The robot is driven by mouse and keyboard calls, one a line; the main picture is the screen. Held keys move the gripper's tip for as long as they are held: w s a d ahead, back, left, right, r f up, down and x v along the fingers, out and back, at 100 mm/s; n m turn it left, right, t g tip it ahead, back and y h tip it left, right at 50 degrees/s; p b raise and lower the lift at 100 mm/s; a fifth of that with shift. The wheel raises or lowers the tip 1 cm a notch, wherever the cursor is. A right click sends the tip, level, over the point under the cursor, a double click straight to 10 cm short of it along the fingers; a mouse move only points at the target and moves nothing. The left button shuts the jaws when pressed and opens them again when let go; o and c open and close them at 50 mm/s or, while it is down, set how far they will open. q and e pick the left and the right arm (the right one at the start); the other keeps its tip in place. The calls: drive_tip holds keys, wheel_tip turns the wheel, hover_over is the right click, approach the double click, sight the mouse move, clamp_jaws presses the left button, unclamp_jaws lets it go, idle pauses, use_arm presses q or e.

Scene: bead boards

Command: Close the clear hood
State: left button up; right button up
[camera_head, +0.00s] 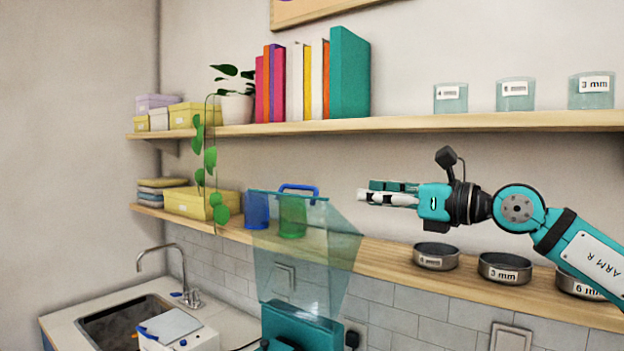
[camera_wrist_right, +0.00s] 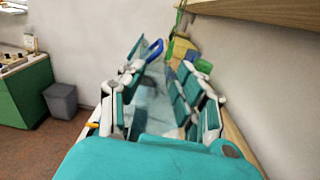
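The clear hood (camera_head: 330,245) stands raised above a teal base (camera_head: 300,325) in the head view, tinted see-through teal. Its blue handle (camera_head: 299,188) is at the top edge; the handle also shows in the right wrist view (camera_wrist_right: 154,50), beyond the fingers. My right gripper (camera_head: 362,194) is in the air to the right of the handle, fingers pointing left toward it, apart from it. In the right wrist view the gripper's fingers (camera_wrist_right: 160,85) are spread, with no object gripped between them. My left gripper is not in view.
The lower shelf (camera_head: 400,272) runs behind the hood, with several labelled round tins (camera_head: 437,256) at right. Blue (camera_head: 256,210) and green (camera_head: 292,216) containers show behind the hood. The upper shelf (camera_head: 420,125) is above my right gripper. A sink (camera_head: 125,322) is at lower left.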

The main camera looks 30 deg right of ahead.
sight(312, 189)
drive_tip(key=p+x, duration=0.9)
drive_tip(key=x, duration=0.4)
drive_tip(key=shift+w+r, duration=0.1)
drive_tip(key=shift+w, duration=0.5)
drive_tip(key=shift+c, duration=0.2)
drive_tip(key=shift+a, duration=0.1)
clamp_jaws()
